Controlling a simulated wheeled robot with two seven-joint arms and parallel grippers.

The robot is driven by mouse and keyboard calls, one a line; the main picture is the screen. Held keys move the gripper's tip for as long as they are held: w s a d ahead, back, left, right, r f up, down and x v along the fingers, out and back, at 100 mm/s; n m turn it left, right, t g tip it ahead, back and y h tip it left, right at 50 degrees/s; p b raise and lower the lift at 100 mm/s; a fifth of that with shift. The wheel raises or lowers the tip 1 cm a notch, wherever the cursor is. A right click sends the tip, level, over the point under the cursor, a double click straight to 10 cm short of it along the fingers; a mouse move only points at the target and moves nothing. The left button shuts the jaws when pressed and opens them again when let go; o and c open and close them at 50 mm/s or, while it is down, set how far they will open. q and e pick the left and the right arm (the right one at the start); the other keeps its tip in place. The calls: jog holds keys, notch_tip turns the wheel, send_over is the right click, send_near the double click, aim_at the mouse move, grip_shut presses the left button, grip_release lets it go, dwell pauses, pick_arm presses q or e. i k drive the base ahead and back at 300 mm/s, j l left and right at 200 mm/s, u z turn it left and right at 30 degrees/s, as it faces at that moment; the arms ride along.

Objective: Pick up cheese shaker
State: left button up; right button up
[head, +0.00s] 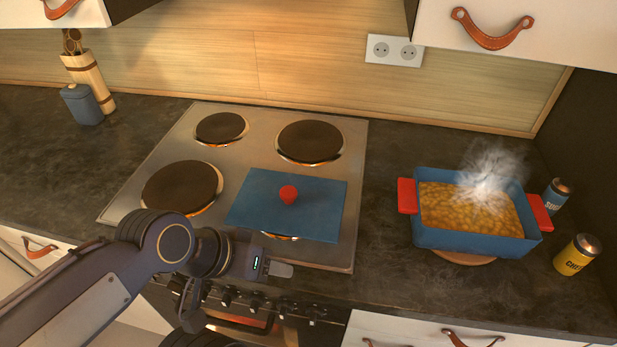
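The cheese shaker (577,255) is a yellow cylinder with a metal top and dark lettering. It stands at the far right of the dark counter, in front of a second, blue-grey shaker (556,195). My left gripper (280,269) reaches in from the left over the front edge of the stove, far to the left of the cheese shaker. Its fingers are seen from the side, so I cannot tell whether they are open. My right gripper is not in the picture.
A steaming blue dish (429,237) with red handles stands on a round wooden board (465,257) left of the shakers. A blue lid (325,207) with a red knob lies on the stove (243,156). Counter space (390,283) between stove and dish is clear.

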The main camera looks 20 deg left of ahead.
aim_at(585, 247)
jog(key=l+u, duration=0.15)
jog(key=l, duration=0.3)
jog(key=k+l+u, duration=0.1)
jog(key=l, duration=0.4)
jog(key=k+l+u, duration=0.15)
jog(key=l, duration=0.3)
jog(key=i, duration=0.05)
